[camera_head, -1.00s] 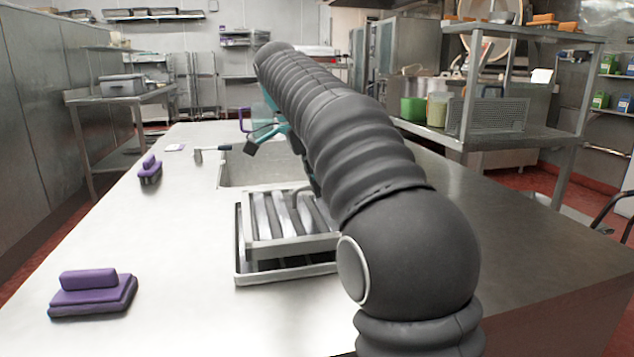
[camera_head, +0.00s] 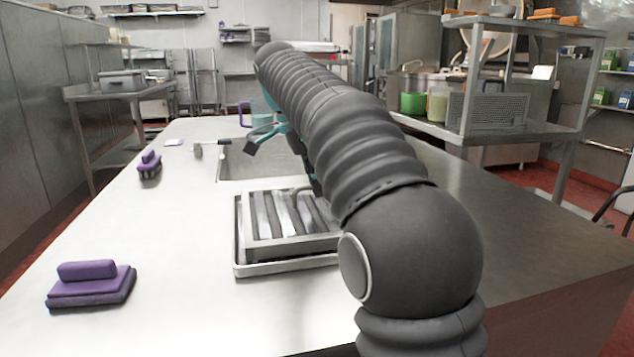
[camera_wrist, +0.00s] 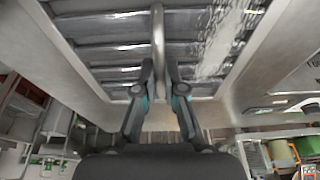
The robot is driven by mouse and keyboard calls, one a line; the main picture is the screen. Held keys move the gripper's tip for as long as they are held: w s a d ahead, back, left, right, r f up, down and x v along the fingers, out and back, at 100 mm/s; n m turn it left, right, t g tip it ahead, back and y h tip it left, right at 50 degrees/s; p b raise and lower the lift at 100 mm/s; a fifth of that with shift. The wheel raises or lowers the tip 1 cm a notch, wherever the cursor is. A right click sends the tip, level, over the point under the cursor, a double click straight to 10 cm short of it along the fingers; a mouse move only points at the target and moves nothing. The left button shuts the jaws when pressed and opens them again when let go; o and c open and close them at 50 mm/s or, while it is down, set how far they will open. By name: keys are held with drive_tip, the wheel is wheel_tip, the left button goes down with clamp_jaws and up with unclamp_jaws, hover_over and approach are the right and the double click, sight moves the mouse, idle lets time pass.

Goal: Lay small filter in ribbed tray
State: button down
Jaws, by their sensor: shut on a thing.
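The small filter (camera_head: 290,215) is a metal frame with slanted silver baffles and a handle. In the head view it sits low within the ribbed tray (camera_head: 285,268), whose pale rim shows along the front and left. I cannot tell whether the filter rests fully on the tray floor. In the wrist view, my gripper (camera_wrist: 160,68) is shut on the filter's handle, a metal bar over the baffles (camera_wrist: 110,46). In the head view my arm hides the filter's right side and most of the gripper.
A purple scrub pad (camera_head: 90,284) lies at front left and a purple brush (camera_head: 149,165) farther back. A scraper (camera_head: 208,149) lies by the sunken basin (camera_head: 240,165) behind the tray. A purple-handled jug (camera_head: 245,112) stands beyond. The counter's left side is mostly clear.

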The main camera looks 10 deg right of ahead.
drive_tip(key=shift+f+b, duration=0.35)
drive_tip(key=shift+f, duration=0.25)
idle(0.7)
drive_tip(key=c, duration=0.7)
unclamp_jaws()
drive_tip(key=shift+p+v, duration=1.35)
drive_tip(key=shift+p, duration=0.05)
drive_tip(key=shift+p+v, duration=0.5)
drive_tip(key=shift+v, duration=1.6)
